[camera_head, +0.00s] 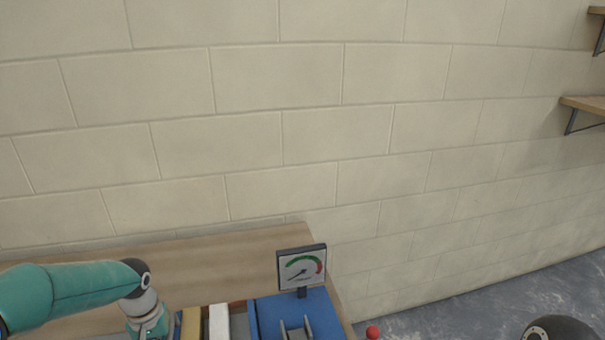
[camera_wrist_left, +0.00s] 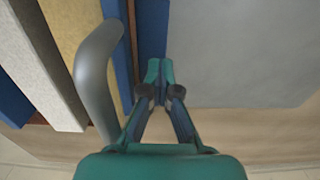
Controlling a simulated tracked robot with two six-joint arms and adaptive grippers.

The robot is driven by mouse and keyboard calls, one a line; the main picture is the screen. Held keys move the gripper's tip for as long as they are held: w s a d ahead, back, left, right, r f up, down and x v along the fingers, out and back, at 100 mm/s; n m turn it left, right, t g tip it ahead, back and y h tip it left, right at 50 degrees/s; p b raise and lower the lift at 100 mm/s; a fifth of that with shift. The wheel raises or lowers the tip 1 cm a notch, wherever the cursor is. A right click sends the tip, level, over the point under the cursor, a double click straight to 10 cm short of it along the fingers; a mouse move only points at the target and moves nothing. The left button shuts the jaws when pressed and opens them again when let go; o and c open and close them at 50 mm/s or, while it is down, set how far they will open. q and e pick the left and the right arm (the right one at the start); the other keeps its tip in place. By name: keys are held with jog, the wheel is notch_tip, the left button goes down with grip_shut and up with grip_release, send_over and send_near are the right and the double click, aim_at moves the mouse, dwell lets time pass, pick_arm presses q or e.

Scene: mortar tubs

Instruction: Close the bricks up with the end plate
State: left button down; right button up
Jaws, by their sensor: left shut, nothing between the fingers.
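In the head view the ends of a yellow brick (camera_head: 191,325) and a white brick (camera_head: 219,322) show at the bottom edge, left of a blue fixture (camera_head: 268,316). In the left wrist view a pale brick (camera_wrist_left: 42,75) and a yellow brick (camera_wrist_left: 72,30) lie side by side. Beside them is an upright blue plate (camera_wrist_left: 119,55), which may be the end plate, with a curved grey handle (camera_wrist_left: 92,85) in front. My left gripper (camera_wrist_left: 160,68) is shut and empty, right of the handle. A blue strip (camera_wrist_left: 152,25) lies beyond its fingertips. My right gripper is not in view.
A dial gauge (camera_head: 302,267) stands at the fixture, its needle pointing lower left. A grey upright bracket (camera_head: 297,329) sits before it. The wooden bench (camera_head: 210,261) is bare behind. A red knob (camera_head: 373,332) is at the right. A grey surface (camera_wrist_left: 240,50) fills the wrist view's right.

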pick_arm(q)
jog(key=shift+w+d+b, duration=0.15)
jog(key=shift+w+d, duration=0.2)
jog(key=shift+d, duration=0.75)
jog(key=shift+w+d+b, duration=0.15)
jog(key=shift+w+d, duration=0.15)
jog(key=shift+d, duration=0.8)
jog(key=shift+w+d+b, duration=0.15)
jog(key=shift+w+d, duration=0.2)
jog(key=shift+d, duration=0.75)
jog(key=shift+s+a+r+p, duration=0.15)
jog(key=shift+a+r+p, duration=0.3)
jog(key=shift+r+p, duration=1)
jog(key=shift+s+a+r+p, duration=0.1)
jog(key=shift+a+r+p, duration=0.55)
jog(key=shift+r, duration=1.25)
jog(key=shift+s+a+r+p, duration=0.15)
jog(key=shift+a+r+p, duration=0.05)
jog(key=shift+r+p, duration=1.35)
jog(key=shift+r, duration=0.1)
